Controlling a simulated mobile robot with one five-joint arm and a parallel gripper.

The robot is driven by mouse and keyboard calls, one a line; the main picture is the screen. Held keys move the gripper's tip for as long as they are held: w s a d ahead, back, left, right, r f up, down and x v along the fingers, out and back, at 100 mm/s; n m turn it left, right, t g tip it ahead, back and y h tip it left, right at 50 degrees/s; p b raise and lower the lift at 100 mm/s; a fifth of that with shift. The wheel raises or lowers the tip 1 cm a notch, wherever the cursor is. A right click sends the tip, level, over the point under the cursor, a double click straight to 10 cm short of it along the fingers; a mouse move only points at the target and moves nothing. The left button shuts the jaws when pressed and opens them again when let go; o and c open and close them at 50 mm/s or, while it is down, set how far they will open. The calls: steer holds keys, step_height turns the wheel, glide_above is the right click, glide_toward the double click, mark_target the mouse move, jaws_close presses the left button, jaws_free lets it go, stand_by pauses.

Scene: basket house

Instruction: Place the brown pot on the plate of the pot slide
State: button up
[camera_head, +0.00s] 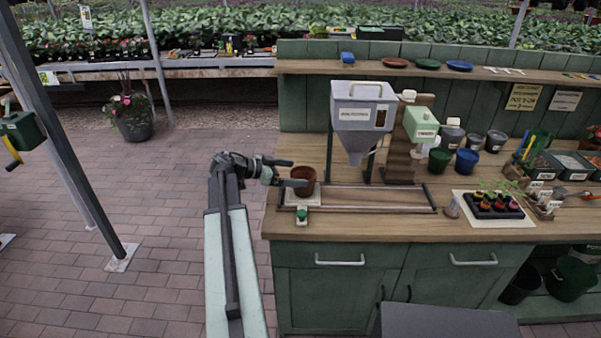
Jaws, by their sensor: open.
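The brown pot (303,181) stands upright at the left end of the pot slide, over its light plate (316,196). Its base appears to rest on the plate, though my gripper hides part of its left side. I cannot tell whether either finger touches the pot. A small green-topped piece (302,214) sits at the plate's front.
A grey hopper (362,112) stands behind the slide. Green and blue pots (466,161) stand to its right. A seedling tray (493,206) lies right of the rails on the wooden bench (400,232). The paved floor left of the bench is clear near my arm.

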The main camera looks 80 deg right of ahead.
steer(key=p+v, duration=0.2)
steer(key=v, duration=0.6)
steer(key=shift+w+r, duration=0.2)
steer(key=shift+w, duration=0.05)
steer(key=shift+a, duration=0.15)
steer(key=w+a+f+n+t+y, duration=0.1)
steer(key=w+a+f+n+t, duration=0.3)
steer(key=w+a, duration=0.55)
steer(key=w+a+f+n+t, duration=0.25)
steer(key=w+a+n, duration=0.45)
steer(key=w, duration=0.4)
steer(key=w+a+f+n+t+y, duration=0.15)
steer(key=w+a+f+n, duration=0.25)
steer(key=w+a, duration=0.6)
steer(key=w+a+f+n+t+y, duration=0.1)
steer(key=a+n, duration=0.3)
steer(key=a, duration=0.9)
steer(key=w+a+f+n+t+y, duration=0.1)
steer(key=w+a+n, duration=0.3)
steer(key=a, duration=0.9)
steer(key=w+a+f+n+t+y, duration=0.1)
steer(key=a+n, duration=0.5)
steer(key=a, duration=0.7)
steer(key=shift+w+f+y, duration=0.6)
steer(key=shift+w+y, duration=0.35)
steer(key=shift+w, duration=0.3)
steer(key=shift+a, duration=0.1)
